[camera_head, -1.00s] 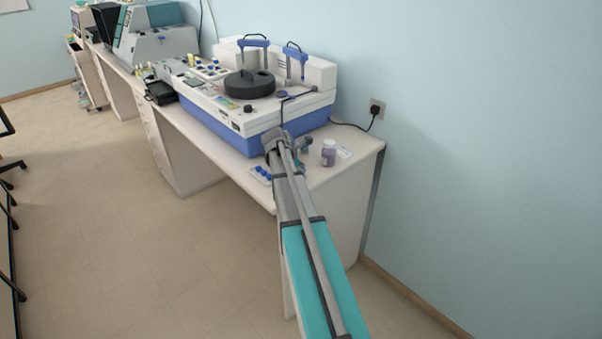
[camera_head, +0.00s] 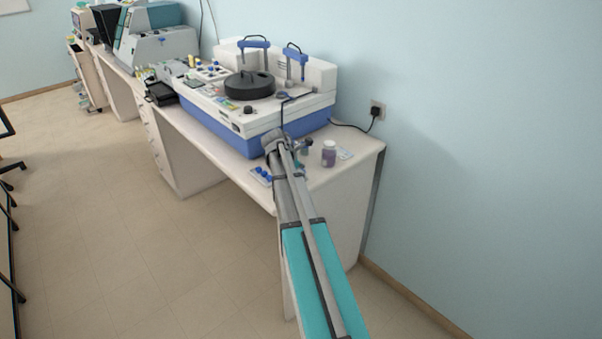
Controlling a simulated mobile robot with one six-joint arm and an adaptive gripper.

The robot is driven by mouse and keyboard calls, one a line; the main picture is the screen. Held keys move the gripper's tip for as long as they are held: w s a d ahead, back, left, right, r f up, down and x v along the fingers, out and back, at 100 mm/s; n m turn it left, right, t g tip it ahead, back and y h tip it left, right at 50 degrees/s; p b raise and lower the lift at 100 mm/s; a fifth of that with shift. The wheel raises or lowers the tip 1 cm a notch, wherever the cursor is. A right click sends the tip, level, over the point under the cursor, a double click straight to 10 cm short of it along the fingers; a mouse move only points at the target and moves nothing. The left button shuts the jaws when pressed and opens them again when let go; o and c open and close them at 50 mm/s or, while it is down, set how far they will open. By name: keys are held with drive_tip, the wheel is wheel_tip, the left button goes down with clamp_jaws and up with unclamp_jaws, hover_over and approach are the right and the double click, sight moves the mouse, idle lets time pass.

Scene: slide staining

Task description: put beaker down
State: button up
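My arm reaches up from the bottom of the head view to the near end of the bench (camera_head: 345,174). My gripper (camera_head: 305,147) is small and mostly hidden behind my wrist, low over the bench top. I cannot tell whether its fingers are open or shut. No beaker shows clearly; a small teal patch below the gripper is too small to make out. A purple jar with a pale lid (camera_head: 329,154) stands upright on the bench just right of the gripper, apart from it.
A white and blue analyzer (camera_head: 218,128) with a dark round carousel (camera_head: 249,85) stands behind my gripper. A rack of blue-capped items (camera_head: 262,174) lies left of my wrist near the front edge. A pale card (camera_head: 345,153) lies right of the jar.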

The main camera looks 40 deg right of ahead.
drive_tip(key=shift+p+v, duration=1.55)
drive_tip(key=shift+v, duration=0.25)
drive_tip(key=p+v, duration=0.7)
drive_tip(key=v, duration=0.1)
drive_tip(key=shift+r, duration=0.3)
drive_tip(key=shift+a, duration=0.1)
drive_tip(key=s+a+m+y, duration=0.2)
drive_tip(key=s+a+m, duration=0.3)
drive_tip(key=a, duration=0.6)
drive_tip(key=s+a+f+m+y, duration=0.1)
drive_tip(key=s+a+m+y, duration=0.1)
drive_tip(key=s+a+m, duration=0.4)
drive_tip(key=s+a+f+m+y, duration=0.1)
drive_tip(key=s+a+m, duration=0.4)
drive_tip(key=a, duration=1.1)
drive_tip(key=shift+s+a+f+m+t+y, duration=0.3)
drive_tip(key=shift+s+a+t+y, duration=0.15)
drive_tip(key=shift+s, duration=0.3)
